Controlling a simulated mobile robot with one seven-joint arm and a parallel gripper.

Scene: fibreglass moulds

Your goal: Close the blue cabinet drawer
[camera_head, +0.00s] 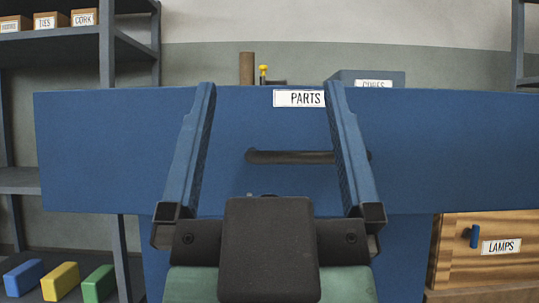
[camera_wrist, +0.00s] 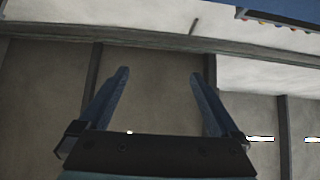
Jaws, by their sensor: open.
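The blue drawer (camera_head: 100,150) fills the middle of the head view, its flat front facing me. It bears a white PARTS label (camera_head: 292,98) and a dark horizontal bar handle (camera_head: 290,157). The front looks much wider than the blue cabinet body (camera_head: 405,255) below it, so it appears to stand out towards me. My gripper (camera_head: 270,88) is open and empty, its two blue fingers spread in front of the drawer front and across the handle's span. Contact cannot be told. In the wrist view my gripper (camera_wrist: 159,73) shows open fingers with nothing between them; the drawer is not clearly seen there.
A wooden drawer labelled LAMPS (camera_head: 460,240) is at the lower right. A dark shelf (camera_head: 130,50) with small labelled boxes stands at the left. Blue, yellow (camera_head: 60,281) and green blocks lie at the lower left. A grey-blue box (camera_head: 390,78) shows behind the drawer's top edge.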

